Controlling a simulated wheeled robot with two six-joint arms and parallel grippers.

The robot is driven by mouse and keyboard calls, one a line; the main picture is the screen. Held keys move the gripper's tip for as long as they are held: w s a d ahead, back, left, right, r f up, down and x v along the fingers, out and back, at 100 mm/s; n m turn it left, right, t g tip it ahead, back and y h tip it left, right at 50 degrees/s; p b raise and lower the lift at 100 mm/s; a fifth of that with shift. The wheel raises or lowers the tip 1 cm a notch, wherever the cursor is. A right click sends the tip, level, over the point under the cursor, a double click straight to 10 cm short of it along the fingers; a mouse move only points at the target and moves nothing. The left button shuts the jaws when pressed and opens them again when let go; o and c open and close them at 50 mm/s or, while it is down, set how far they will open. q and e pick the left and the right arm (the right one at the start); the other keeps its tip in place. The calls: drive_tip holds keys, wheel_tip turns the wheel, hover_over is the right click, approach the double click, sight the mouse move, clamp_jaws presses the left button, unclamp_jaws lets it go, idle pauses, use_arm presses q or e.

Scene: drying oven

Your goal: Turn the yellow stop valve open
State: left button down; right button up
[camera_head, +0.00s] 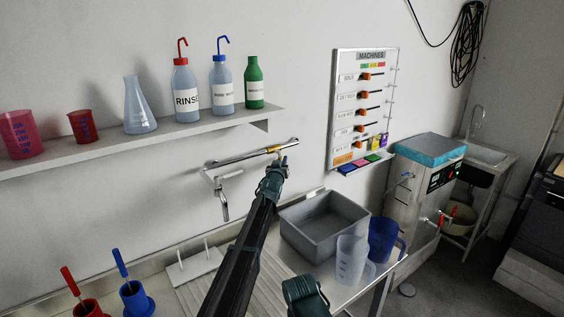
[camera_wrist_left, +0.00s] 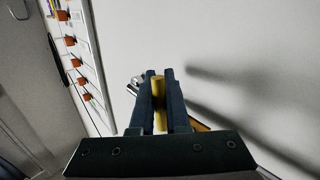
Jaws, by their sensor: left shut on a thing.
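The yellow stop valve (camera_head: 273,149) sits on a metal pipe on the wall, above the work surface. My left gripper (camera_head: 280,163) reaches up to it from below. In the left wrist view, the yellow handle (camera_wrist_left: 159,88) lies between the two dark fingers of my left gripper (camera_wrist_left: 160,75), which is shut on it. The fingers hide the sides of the handle, and its exact turn angle is hard to tell. The fingers of my right gripper do not show.
A metal tap (camera_head: 222,190) hangs left of the valve. A shelf (camera_head: 190,128) with bottles is above left. A machines board (camera_head: 346,110) is to the right. Below stand a grey basin (camera_head: 325,228), a clear jug (camera_head: 351,260) and a blue jug (camera_head: 382,240). The wall around the valve is bare.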

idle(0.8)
use_arm(q)
drive_tip(key=n+t+b, duration=0.1)
drive_tip(key=d+r+n+t+b, duration=0.1)
drive_tip(key=w+n+t+b, duration=0.1)
drive_tip(key=b, duration=0.1)
drive_tip(key=shift+d+r, duration=0.15)
drive_tip(key=shift+r, duration=0.1)
drive_tip(key=c, duration=0.9)
unclamp_jaws()
drive_tip(key=shift+s, duration=0.15)
drive_tip(key=b+v, duration=0.4)
drive_tip(key=v, duration=0.9)
drive_tip(key=shift+s+f, duration=0.15)
drive_tip(key=shift+s, duration=0.15)
